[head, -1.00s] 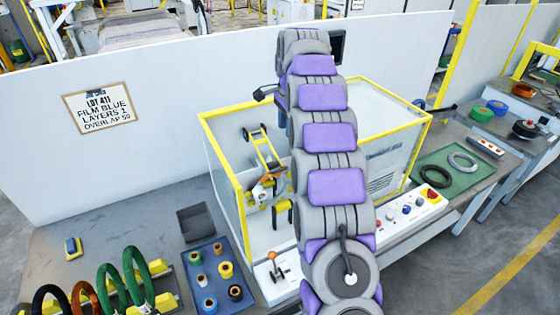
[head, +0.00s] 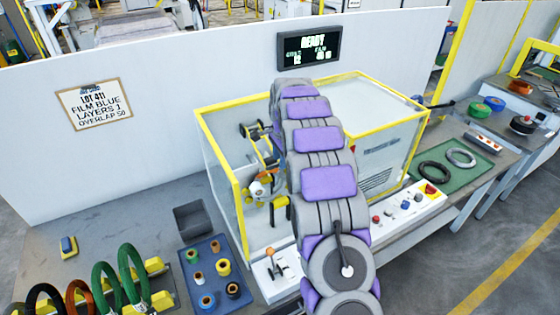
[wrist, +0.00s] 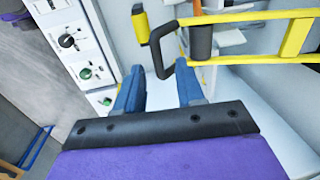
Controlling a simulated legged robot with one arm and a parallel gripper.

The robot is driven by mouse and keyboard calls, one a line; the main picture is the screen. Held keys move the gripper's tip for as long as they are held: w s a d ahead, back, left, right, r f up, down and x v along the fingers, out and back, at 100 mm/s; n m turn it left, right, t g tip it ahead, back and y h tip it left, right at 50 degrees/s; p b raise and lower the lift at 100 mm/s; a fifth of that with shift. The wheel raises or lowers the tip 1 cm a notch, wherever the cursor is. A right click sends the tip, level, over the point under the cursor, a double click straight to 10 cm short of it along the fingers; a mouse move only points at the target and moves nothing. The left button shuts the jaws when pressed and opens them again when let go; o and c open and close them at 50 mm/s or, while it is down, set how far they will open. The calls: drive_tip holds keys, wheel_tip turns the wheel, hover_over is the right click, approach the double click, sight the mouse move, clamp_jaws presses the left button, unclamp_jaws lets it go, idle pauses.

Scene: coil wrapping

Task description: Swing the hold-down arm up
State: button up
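In the wrist view, the yellow hold-down arm (wrist: 262,60) runs across the upper right, with a black handle (wrist: 163,62) at its left end. My gripper (wrist: 160,80) has two blue fingers, spread apart. The lower end of the handle is seen between or just beyond the fingertips; I cannot tell whether they touch, and the fingers are not closed on it. In the head view, the hold-down arm (head: 258,159) is inside the yellow-framed wrapping machine (head: 240,205), partly hidden by my arm, which also hides my gripper.
The machine's yellow frame and clear panels surround the work space. A control panel (head: 405,208) with knobs and buttons is at its front; knobs (wrist: 67,41) also show at left in the wrist view. A lever (head: 272,258) stands in front. The display (head: 309,47) reads READY.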

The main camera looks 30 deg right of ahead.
drive_tip(key=shift+w+f, duration=0.1)
drive_tip(key=shift+f, duration=0.45)
clamp_jaws()
idle(0.4)
